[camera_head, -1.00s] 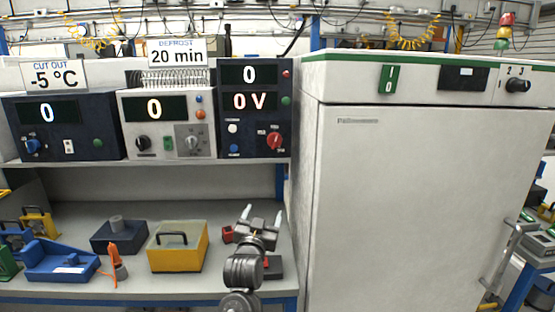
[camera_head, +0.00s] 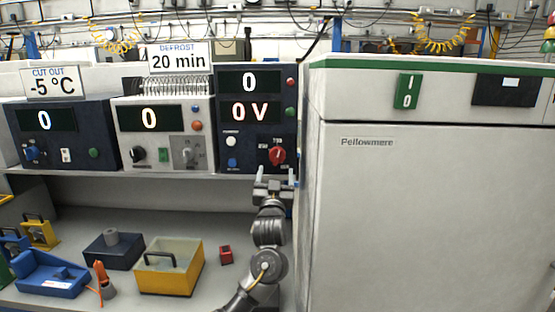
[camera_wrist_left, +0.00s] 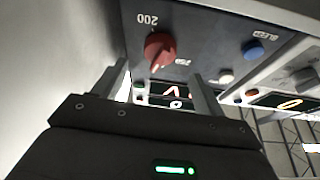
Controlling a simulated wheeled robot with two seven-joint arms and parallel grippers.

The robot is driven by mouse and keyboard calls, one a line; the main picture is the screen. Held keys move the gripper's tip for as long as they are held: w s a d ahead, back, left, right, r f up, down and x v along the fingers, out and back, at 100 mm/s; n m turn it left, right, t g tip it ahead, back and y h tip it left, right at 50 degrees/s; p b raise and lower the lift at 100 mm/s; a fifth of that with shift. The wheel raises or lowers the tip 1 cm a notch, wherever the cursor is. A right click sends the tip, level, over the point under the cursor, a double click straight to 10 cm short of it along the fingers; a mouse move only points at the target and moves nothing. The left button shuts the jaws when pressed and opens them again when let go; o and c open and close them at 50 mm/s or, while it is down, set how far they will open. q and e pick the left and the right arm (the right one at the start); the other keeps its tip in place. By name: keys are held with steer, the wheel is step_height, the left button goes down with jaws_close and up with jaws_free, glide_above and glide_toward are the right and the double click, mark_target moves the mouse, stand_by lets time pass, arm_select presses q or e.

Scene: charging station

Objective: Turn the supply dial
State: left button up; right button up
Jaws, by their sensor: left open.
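The supply dial is a red knob (camera_head: 277,156) on the lower right of the dark blue supply unit (camera_head: 226,130), whose displays read 0 and 0 V. In the left wrist view the red knob (camera_wrist_left: 159,50) shows at the upper middle, with printed marks around it, one reading 200. My left gripper (camera_head: 274,173) is open, its fingers pointing up just below the knob in the head view. In the left wrist view its two fingers (camera_wrist_left: 155,82) stand apart, and the knob appears beyond them, not gripped. My right gripper is not in view.
A grey unit (camera_head: 120,133) and another dark blue unit (camera_head: 80,150) stand left on the shelf. A white cabinet (camera_head: 420,220) stands close to the right. Below are a yellow box (camera_head: 165,279), a blue tray (camera_head: 50,282) and a small red block (camera_head: 226,255).

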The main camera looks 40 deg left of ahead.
mark_target(277, 161)
arm_select(q)
steer(key=p+x, duration=0.1)
steer(key=x, duration=0.3)
steer(key=shift+w+a+r, duration=0.2)
steer(key=shift+r, duration=0.05)
steer(key=shift+w+a+r, duration=0.15)
steer(key=shift+w+a, duration=0.05)
steer(key=shift+w, duration=0.1)
steer(key=shift+w+a, duration=0.2)
steer(key=shift+w, duration=0.15)
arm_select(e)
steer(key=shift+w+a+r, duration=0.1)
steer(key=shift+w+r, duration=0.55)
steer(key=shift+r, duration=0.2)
arm_select(q)
steer(key=c, duration=1)
steer(key=shift+o, duration=0.2)
steer(key=shift+n+g+y, duration=0.4)
steer(key=shift+n+y, duration=0.1)
steer(key=shift+n, duration=0.6)
steer(key=shift+w+r+n+g+y+b, duration=0.1)
steer(key=shift+n+g+y+b, duration=0.4)
steer(key=shift+n, duration=0.7)
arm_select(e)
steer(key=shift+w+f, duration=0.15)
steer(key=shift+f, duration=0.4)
